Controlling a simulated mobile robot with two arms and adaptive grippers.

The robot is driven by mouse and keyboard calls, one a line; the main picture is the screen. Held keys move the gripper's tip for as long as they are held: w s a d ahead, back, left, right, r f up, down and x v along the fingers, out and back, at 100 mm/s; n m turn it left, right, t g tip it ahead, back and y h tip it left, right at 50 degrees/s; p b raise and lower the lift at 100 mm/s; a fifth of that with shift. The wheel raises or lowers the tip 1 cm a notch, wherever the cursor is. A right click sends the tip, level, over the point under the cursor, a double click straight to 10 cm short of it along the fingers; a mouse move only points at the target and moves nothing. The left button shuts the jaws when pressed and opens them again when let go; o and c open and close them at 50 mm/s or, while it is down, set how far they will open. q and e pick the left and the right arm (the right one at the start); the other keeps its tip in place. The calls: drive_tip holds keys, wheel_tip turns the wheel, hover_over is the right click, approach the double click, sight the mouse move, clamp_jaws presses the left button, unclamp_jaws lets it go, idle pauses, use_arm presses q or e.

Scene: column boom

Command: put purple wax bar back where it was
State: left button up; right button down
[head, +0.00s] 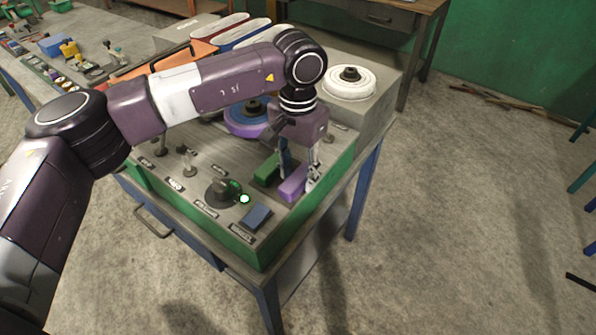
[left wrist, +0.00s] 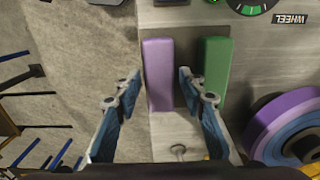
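The purple wax bar (head: 293,184) lies on the grey top of the green-sided workbench, near its right edge. In the left wrist view the purple bar (left wrist: 158,70) sits between my left gripper's (left wrist: 159,78) two fingers. A narrow gap shows on each side, so the fingers look open and not closed on it. In the head view my left gripper (head: 298,178) reaches down over the bar. A green bar (head: 266,170) lies parallel beside it, with a dark strip (left wrist: 187,45) between them. My right gripper is not in view.
A blue block (head: 257,216) lies near the bench's front corner, beside a dial (head: 222,193) with a green light. A purple-blue wheel (head: 245,118) and a white wheel (head: 349,82) are behind. Small posts (head: 188,160) stand to the left. The floor at right is mostly clear.

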sight(298, 176)
use_arm(q)
drive_tip(key=shift+r, duration=0.1)
drive_tip(key=shift+r, duration=0.2)
wheel_tip(298, 176, up, 12)
drive_tip(key=b, duration=0.3)
drive_tip(key=shift+f, duration=0.15)
idle(1.0)
